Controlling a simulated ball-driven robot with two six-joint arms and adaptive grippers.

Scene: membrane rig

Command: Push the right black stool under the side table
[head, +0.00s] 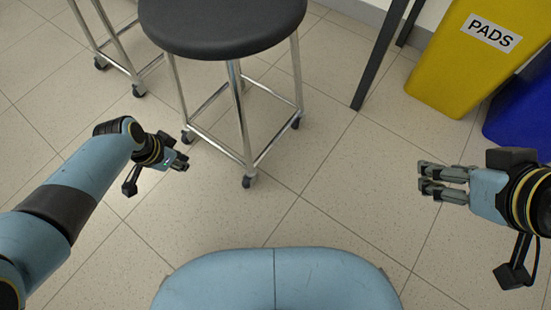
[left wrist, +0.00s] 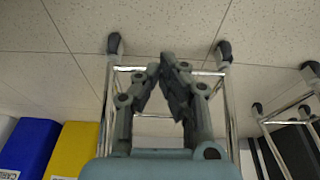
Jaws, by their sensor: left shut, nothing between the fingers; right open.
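The right black stool (head: 222,28) stands upright at the top middle of the head view, with a round black seat, chrome legs and small casters. Its chrome frame and casters also show in the left wrist view (left wrist: 231,100), which appears upside down. My left gripper (head: 183,163) is shut and empty, low beside the stool's left front leg; I cannot tell if it touches. It fills the middle of the left wrist view (left wrist: 163,70). My right gripper (head: 428,181) is open and empty, well right of the stool. Dark legs (head: 380,55) may be the side table's; no tabletop shows.
A second stool's chrome legs (head: 118,55) stand at the upper left. A yellow bin (head: 455,75) labelled PADS and a blue bin (head: 522,118) stand at the right. The tiled floor (head: 335,190) between the stool and my right gripper is clear.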

